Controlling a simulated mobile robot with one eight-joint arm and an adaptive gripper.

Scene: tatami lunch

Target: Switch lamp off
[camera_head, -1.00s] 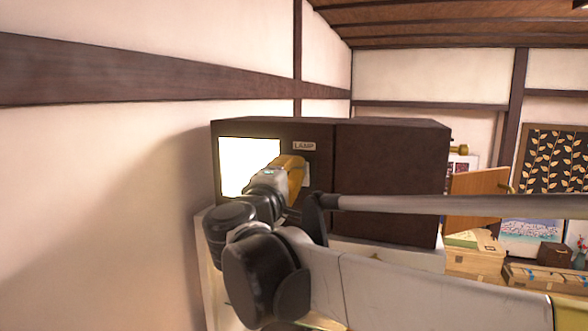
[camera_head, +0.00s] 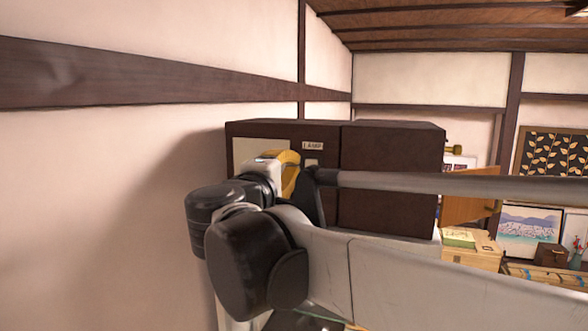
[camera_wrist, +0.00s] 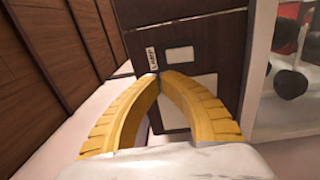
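The lamp (camera_head: 258,150) is a pale, unlit panel on the left of a dark brown cabinet front. A LAMP label (camera_head: 313,146) is right of it, with a small pale switch plate (camera_head: 312,162) below the label. In the wrist view the lamp panel (camera_wrist: 203,88), label (camera_wrist: 152,57) and switch plate (camera_wrist: 180,54) appear turned sideways. My gripper (camera_wrist: 159,76) has its yellow fingertips together with nothing between them, close in front of the cabinet beside the label and plate. In the head view my gripper (camera_head: 292,158) covers part of the lamp. I cannot tell whether the tips touch the cabinet.
The dark cabinet (camera_head: 390,180) stands close to a white wall (camera_head: 100,200) on the left. A wooden box (camera_head: 487,250), pictures (camera_head: 530,228) and a small brown box (camera_head: 553,255) are at the right. My arm crosses the view's lower right.

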